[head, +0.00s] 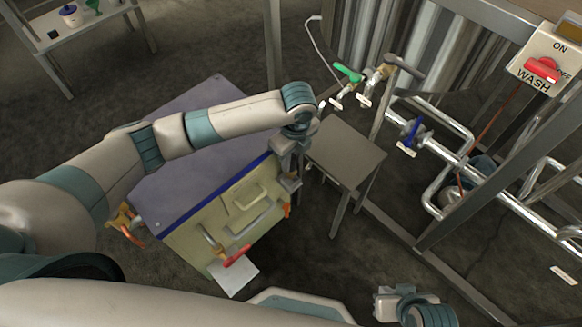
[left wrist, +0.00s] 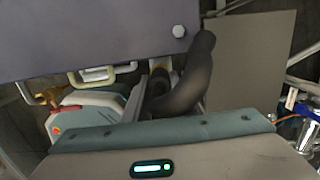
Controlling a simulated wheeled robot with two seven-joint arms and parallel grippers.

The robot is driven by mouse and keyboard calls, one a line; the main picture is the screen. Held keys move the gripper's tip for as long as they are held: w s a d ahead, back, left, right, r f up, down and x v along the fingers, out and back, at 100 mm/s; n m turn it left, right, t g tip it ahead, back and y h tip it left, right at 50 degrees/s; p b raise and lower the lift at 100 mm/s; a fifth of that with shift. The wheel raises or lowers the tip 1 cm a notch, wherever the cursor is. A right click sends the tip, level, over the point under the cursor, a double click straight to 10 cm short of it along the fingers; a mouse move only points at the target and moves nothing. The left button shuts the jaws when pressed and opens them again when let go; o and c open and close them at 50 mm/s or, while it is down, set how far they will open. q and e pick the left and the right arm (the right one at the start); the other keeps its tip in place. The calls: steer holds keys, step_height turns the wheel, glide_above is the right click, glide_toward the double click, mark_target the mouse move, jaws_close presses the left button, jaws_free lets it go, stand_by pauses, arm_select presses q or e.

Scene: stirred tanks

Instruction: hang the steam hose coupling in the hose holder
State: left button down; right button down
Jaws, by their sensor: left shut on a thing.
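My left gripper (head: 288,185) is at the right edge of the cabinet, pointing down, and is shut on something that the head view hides. In the left wrist view a thick dark curved hose (left wrist: 190,85) rises from the gripper, with a brass-coloured part beside it; this looks like the steam hose coupling (left wrist: 159,78). The fingertips are hidden there. A small orange part (head: 287,210) shows just below the gripper at the cabinet's side. I cannot make out the hose holder for certain. My right gripper (head: 386,303) is low at the bottom edge, its fingers unclear.
The cabinet (head: 190,160) has a purple-grey top, front handles and a red-handled valve (head: 237,255). A small grey table (head: 345,153) stands to its right. Valves with green (head: 348,73) and blue (head: 411,131) handles, pipes and a metal frame fill the right side.

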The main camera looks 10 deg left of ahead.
mark_target(291, 168)
steer(key=shift+s, duration=0.1)
arm_select(q)
steer(key=shift+f, duration=0.25)
step_height(291, 168, down, 4)
steer(key=shift+r+b, duration=0.25)
steer(key=shift+b, duration=0.05)
arm_select(e)
steer(key=shift+a, duration=0.4)
arm_select(q)
steer(key=shift+f, duration=0.15)
steer(key=c, duration=1.5)
jaws_free()
steer(key=shift+o, duration=0.2)
arm_select(e)
steer(key=shift+w+t, duration=0.3)
steer(key=shift+w, duration=0.2)
